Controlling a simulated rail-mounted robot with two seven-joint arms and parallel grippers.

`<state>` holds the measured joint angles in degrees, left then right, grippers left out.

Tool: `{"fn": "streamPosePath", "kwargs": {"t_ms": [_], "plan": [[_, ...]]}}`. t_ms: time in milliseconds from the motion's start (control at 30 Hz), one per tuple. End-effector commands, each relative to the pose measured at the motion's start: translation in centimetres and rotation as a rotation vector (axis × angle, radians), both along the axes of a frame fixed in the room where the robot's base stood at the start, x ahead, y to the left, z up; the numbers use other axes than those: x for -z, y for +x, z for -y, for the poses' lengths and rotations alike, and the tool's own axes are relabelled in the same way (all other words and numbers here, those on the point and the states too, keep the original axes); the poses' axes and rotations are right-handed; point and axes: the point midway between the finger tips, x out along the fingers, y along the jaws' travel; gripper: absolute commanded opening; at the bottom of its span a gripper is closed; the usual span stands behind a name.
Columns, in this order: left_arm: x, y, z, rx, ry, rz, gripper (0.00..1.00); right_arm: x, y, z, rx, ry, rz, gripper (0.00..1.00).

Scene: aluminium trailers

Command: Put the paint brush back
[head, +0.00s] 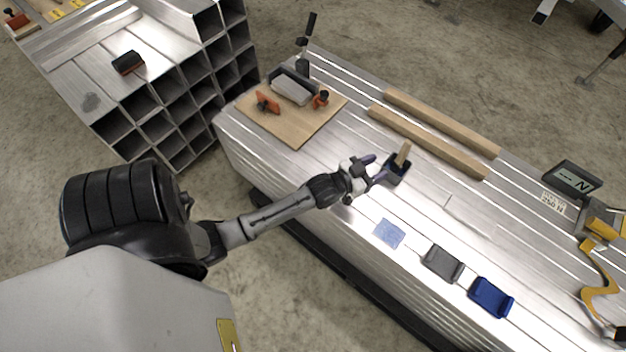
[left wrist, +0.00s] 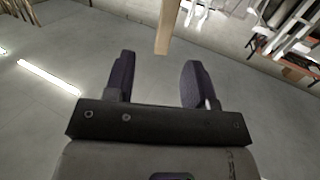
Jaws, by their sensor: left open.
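My right gripper is not in view.
The ribbed aluminium bench (head: 340,130) carries a wooden board (head: 300,135) with tools and two wooden bars (head: 425,140) behind the holder. A blue cloth (head: 389,233), a grey pad (head: 443,263) and a blue tray (head: 491,297) lie in front. A gauge (head: 572,179) stands at right.

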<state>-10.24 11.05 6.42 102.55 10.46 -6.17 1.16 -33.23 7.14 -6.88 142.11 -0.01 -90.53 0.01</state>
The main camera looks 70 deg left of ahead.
Motion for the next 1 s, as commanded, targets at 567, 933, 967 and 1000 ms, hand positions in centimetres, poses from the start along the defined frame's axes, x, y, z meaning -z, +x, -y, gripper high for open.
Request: {"fn": "streamPosePath", "kwargs": {"t_ms": [567, 933, 967, 1000], "plan": [[3.8, -20.0, 11.9, 0.164, 0.067, -0.968, 0.51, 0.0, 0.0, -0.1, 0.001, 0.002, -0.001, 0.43], [2.4, -26.6, 13.1, 0.180, 0.084, -1.208, 0.51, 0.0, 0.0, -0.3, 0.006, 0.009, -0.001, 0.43], [2.4, -26.7, 13.1, 0.180, 0.084, -1.210, 0.51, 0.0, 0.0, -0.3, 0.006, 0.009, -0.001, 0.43], [2.4, -26.8, 13.1, 0.180, 0.083, -1.212, 0.51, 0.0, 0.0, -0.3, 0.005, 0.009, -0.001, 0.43]]}}
